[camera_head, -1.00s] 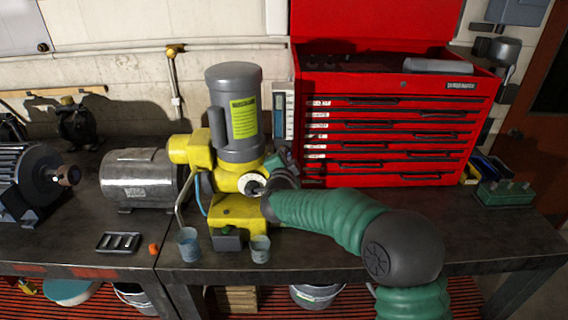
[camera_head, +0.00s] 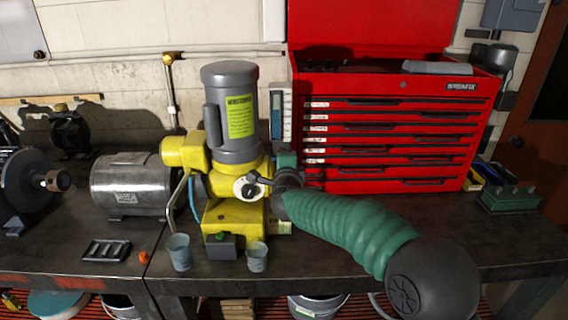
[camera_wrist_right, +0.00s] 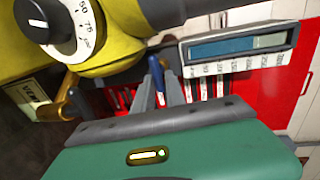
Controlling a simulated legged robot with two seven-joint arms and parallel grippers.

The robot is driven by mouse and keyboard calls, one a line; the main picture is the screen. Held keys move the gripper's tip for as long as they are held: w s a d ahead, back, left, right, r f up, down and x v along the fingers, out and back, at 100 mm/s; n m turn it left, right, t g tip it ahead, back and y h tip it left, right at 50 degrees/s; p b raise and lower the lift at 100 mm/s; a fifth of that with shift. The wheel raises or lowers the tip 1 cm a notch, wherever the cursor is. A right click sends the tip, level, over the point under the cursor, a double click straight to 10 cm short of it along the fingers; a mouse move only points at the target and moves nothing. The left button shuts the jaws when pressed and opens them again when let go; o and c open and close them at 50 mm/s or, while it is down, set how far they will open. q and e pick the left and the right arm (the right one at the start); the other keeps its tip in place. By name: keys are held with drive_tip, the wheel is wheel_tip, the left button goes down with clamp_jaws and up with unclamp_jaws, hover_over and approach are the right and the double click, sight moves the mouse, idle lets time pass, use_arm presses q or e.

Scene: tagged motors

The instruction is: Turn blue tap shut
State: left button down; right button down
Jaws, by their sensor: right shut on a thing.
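The blue tap handle (camera_wrist_right: 156,73) shows in the right wrist view as a small blue lever between the two grey fingers of my right gripper (camera_wrist_right: 161,80). The fingers are shut on it. In the head view my right gripper (camera_head: 259,181) is at the right side of the yellow pump (camera_head: 237,215), beside its white dial; I cannot make out the blue handle there. The dial (camera_wrist_right: 70,35) also shows at the upper left of the wrist view. My left gripper is in neither view.
A grey motor (camera_head: 230,110) stands on top of the pump. A red tool chest (camera_head: 390,125) is behind and right of my gripper. Two small cups (camera_head: 180,252) stand in front of the pump, and a silver motor (camera_head: 135,182) is to its left. The bench's front right is fairly clear.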

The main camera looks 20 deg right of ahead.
drive_tip(key=shift+f, duration=0.45)
drive_tip(key=c, duration=1.6)
unclamp_jaws()
drive_tip(key=shift+s, duration=0.1)
drive_tip(key=shift+c, duration=0.2)
drive_tip(key=shift+o, duration=1.2)
drive_tip(key=shift+d+r, duration=0.1)
drive_tip(key=shift+r, duration=0.15)
drive_tip(key=v, duration=1.6)
drive_tip(key=shift+s+b, duration=0.3)
drive_tip(key=shift+s, duration=0.05)
